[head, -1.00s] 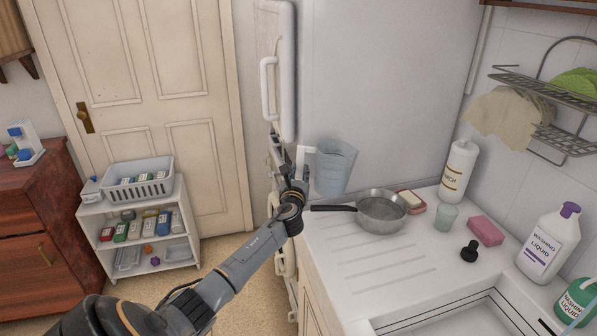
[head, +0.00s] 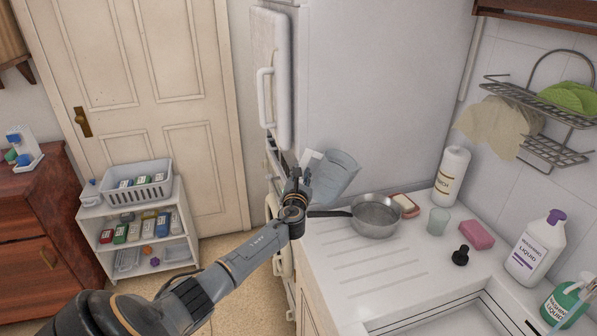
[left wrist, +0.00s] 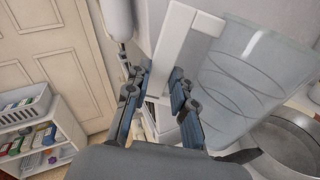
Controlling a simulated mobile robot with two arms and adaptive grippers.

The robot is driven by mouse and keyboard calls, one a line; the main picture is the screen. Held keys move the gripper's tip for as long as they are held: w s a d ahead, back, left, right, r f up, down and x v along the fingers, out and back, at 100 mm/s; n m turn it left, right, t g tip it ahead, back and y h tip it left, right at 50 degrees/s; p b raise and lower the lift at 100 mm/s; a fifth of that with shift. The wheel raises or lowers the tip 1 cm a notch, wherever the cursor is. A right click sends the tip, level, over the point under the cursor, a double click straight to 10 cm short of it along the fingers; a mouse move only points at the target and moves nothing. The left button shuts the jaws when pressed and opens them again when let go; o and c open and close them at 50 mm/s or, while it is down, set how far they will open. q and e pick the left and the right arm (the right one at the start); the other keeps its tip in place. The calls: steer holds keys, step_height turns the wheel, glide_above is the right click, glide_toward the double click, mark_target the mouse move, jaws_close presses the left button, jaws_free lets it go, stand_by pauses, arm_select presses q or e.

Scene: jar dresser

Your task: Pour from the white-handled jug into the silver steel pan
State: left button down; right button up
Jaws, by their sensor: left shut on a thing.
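The jug (head: 337,176) is a clear bluish vessel with a white handle (left wrist: 174,50). My left gripper (head: 297,181) is shut on the handle and holds the jug above the worktop's left end, tilted to the right toward the pan. In the left wrist view my left gripper (left wrist: 158,100) has its fingers on either side of the handle. The silver steel pan (head: 375,221) stands on the worktop to the right of and below the jug, its black handle pointing left. Whether liquid is in the jug or pan I cannot tell. My right gripper is not in view.
On the white worktop (head: 350,275), soap (head: 407,203), a small cup (head: 438,220), a pink sponge (head: 477,235), a black stopper (head: 461,256) and bottles (head: 536,248) stand right of the pan. The fridge (head: 380,90) is behind. The ribbed drainer before the pan is clear.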

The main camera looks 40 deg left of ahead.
mark_target(325, 162)
arm_select(q)
steer(key=shift+w+d+r+m+p, duration=0.25)
steer(key=shift+r+m+p, duration=0.2)
steer(key=shift+p, duration=0.25)
steer(key=shift+w+d+r+m+p, duration=0.15)
steer(key=shift+d+r+m+p, duration=0.2)
steer(key=shift+r+p, duration=0.3)
steer(key=shift+w+d+r+m+p, duration=0.45)
steer(key=shift+m+p, duration=0.25)
steer(key=shift+p, duration=0.35)
steer(key=shift+w+d+r+m+p, duration=0.4)
steer(key=shift+d+m+p, duration=0.25)
steer(key=shift+p, duration=0.4)
steer(key=shift+w+d+r+m, duration=0.1)
steer(key=shift+d+r+m, duration=0.1)
steer(key=shift+m, duration=0.25)
steer(key=shift+w+d+f+m, duration=0.2)
steer(key=shift+w+d+m, duration=0.3)
steer(key=shift+m, duration=0.5)
steer(key=shift+w+d+r+m, duration=0.2)
steer(key=shift+d+r+m, duration=0.05)
steer(key=shift+d+m, duration=0.25)
steer(key=shift+w+r, duration=0.1)
